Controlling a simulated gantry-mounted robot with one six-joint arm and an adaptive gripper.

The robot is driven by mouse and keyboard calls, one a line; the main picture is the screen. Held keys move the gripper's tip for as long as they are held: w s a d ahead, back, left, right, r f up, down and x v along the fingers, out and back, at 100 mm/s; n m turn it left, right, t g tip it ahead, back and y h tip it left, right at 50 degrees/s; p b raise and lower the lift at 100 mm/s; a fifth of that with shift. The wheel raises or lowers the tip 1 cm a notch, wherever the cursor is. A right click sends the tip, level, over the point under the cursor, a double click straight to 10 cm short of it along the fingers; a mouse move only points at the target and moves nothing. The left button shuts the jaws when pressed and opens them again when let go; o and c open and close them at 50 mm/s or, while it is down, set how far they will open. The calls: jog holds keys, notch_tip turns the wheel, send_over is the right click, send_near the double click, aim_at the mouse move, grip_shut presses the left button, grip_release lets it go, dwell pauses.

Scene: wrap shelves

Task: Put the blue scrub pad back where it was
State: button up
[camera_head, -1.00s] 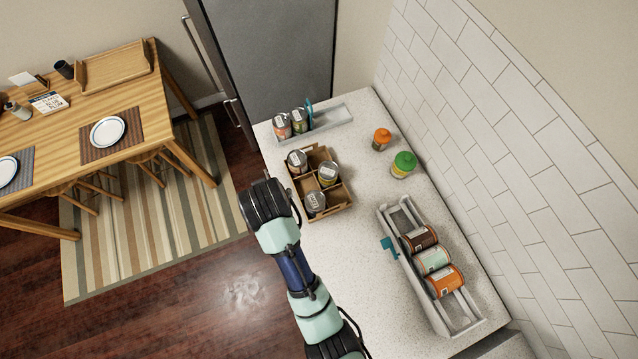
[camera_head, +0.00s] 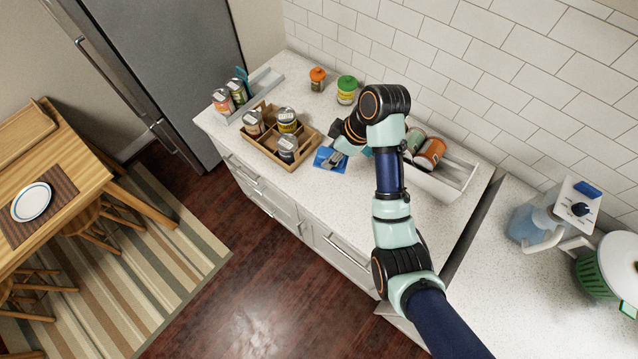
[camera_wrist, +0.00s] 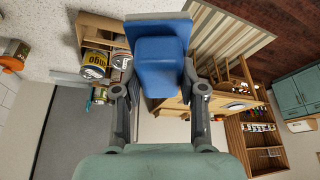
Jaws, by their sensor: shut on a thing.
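The blue scrub pad (camera_head: 329,159) is in my gripper (camera_head: 339,157), just right of the wooden can caddy and above the pale counter. I cannot tell whether it touches the counter. In the wrist view the pad (camera_wrist: 160,67) fills the space between the fingers, with a flat blue plate behind a thicker block. My gripper (camera_wrist: 160,90) is shut on it there, one finger on each side. My arm hides part of the can rack.
The wooden caddy (camera_head: 301,154) holds several cans. A grey tray (camera_head: 268,82) with cans stands behind it. Orange-capped (camera_head: 317,79) and green-capped (camera_head: 347,90) jars stand near the wall. A pale rack (camera_head: 456,183) with cans lies right. Counter is clear in front.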

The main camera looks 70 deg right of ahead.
jog(key=shift+d+f, duration=0.1)
jog(key=shift+f, duration=0.15)
notch_tip(320, 180, down, 19)
jog(key=b, duration=0.3)
jog(key=shift+d+f, duration=0.1)
jog(key=shift+f, duration=0.1)
jog(key=shift+f, duration=0.1)
jog(key=o, duration=1.2)
jog(key=p+v, duration=0.1)
jog(key=v, duration=1.1)
jog(key=shift+w, duration=0.1)
